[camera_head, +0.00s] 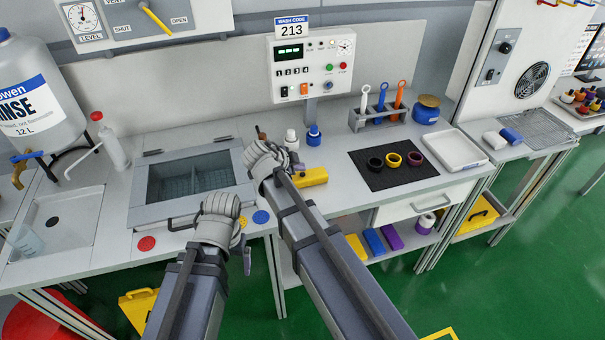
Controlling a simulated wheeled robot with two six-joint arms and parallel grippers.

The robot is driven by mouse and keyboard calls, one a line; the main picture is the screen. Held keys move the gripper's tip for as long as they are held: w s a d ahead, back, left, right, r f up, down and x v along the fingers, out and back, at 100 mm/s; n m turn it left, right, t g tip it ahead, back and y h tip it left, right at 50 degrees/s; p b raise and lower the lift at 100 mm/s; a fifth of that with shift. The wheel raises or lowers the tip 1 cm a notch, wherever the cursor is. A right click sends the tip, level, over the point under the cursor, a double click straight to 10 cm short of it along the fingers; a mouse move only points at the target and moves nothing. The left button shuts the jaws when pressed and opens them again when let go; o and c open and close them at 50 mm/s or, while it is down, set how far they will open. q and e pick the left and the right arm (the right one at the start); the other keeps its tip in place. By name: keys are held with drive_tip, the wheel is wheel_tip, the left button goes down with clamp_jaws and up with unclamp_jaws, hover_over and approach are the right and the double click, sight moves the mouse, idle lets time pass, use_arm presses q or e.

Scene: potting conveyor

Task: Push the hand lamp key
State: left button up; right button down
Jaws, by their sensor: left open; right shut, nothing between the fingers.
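A yellow block-shaped body (315,177), apparently the hand lamp, lies on the counter right of the wash basin. I cannot make out its key. My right gripper (293,170) is shut and empty at the left end of this yellow body; its wrist partly covers that end, and I cannot tell whether the fingers touch it. My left gripper (246,257) is open and empty at the counter's front edge, lower left of the yellow body. Its fingers are small and partly hidden by its wrist.
A lidded basin (190,178) lies behind my grippers. White (291,139) and blue (314,135) bottles stand behind the yellow body. A dark mat (380,181) with several rings and a white tray (456,150) lie to the right. A control panel (313,66) stands behind.

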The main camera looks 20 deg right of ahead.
drive_tip(key=shift+f+b, duration=0.45)
drive_tip(key=shift+b, duration=0.05)
drive_tip(key=shift+f, duration=0.2)
idle(0.5)
drive_tip(key=shift+r, duration=0.2)
drive_tip(key=shift+r+p, duration=0.5)
drive_tip(key=shift+p, duration=0.05)
wheel_tip(320, 180, up, 6)
drive_tip(key=p, duration=0.6)
